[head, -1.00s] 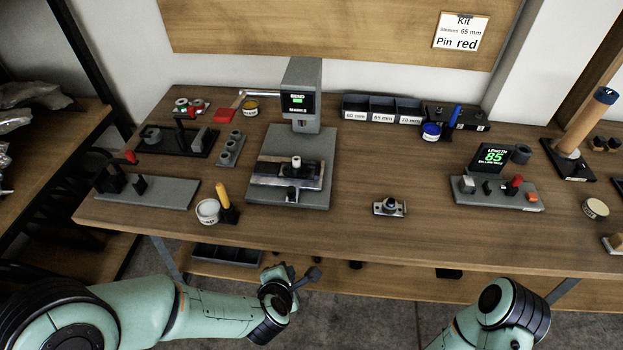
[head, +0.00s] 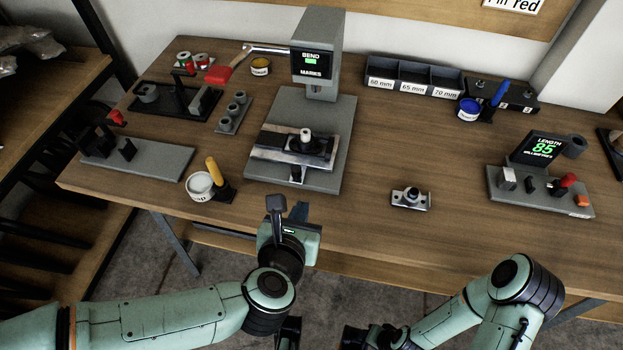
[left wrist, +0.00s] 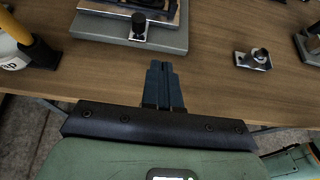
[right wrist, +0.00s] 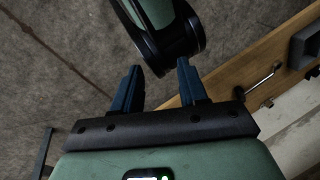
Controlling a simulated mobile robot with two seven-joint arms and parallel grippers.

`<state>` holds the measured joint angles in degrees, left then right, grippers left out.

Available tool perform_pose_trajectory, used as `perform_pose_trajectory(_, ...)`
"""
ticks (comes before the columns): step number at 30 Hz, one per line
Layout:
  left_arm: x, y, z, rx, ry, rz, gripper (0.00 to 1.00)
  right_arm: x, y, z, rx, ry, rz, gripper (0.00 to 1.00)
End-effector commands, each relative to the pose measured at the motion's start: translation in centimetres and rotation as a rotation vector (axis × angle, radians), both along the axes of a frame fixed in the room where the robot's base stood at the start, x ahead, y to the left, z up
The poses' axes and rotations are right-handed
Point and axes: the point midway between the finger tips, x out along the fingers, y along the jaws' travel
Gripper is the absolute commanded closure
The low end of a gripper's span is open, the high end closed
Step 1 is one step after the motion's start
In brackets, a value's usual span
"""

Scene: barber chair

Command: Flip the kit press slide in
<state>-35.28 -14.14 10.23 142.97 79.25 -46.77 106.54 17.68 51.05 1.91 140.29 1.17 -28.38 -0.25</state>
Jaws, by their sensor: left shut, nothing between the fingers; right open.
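The kit press (head: 320,55) stands at the back of the bench, with a screen reading BEND MARKS. Its metal slide (head: 272,147) lies on the grey base below the head, carrying a dark block with a pale round piece (head: 306,134). A black knob (left wrist: 138,22) shows at the slide's front in the left wrist view. My left gripper (head: 287,208) is shut and empty at the bench's front edge, in front of the press and apart from it; its fingers (left wrist: 163,85) point toward the base. My right gripper (right wrist: 155,88) is open and empty over the floor.
A white cup (head: 200,186) and a yellow-handled tool (head: 213,172) stand left of the press. A small metal fixture (head: 411,198) sits to its right. The length gauge (head: 545,150) reads 85. Labelled bins (head: 412,78) stand behind. Bench between press and gauge is mostly clear.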

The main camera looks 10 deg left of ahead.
Motion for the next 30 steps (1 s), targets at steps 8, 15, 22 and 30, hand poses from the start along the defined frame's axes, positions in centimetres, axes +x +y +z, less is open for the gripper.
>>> perform_pose_trajectory(8, 3.6, -0.1, -2.5, 0.002, 0.005, 0.001, 1.00, 2.0, -1.0, -2.0, -0.026, -0.052, -0.023, 0.57)
perform_pose_trajectory(15, 8.1, -0.2, -5.1, 0.003, 0.005, 0.002, 1.00, 4.5, -2.3, -3.6, -0.058, -0.117, -0.049, 0.57)
perform_pose_trajectory(22, 11.4, -0.4, -5.0, 0.001, 0.001, -0.001, 1.00, 4.9, -2.4, -3.6, -0.063, -0.130, -0.053, 0.57)
perform_pose_trajectory(30, 12.5, -0.4, -5.0, 0.002, 0.001, 0.000, 1.00, 4.9, -2.4, -3.6, -0.063, -0.129, -0.053, 0.57)
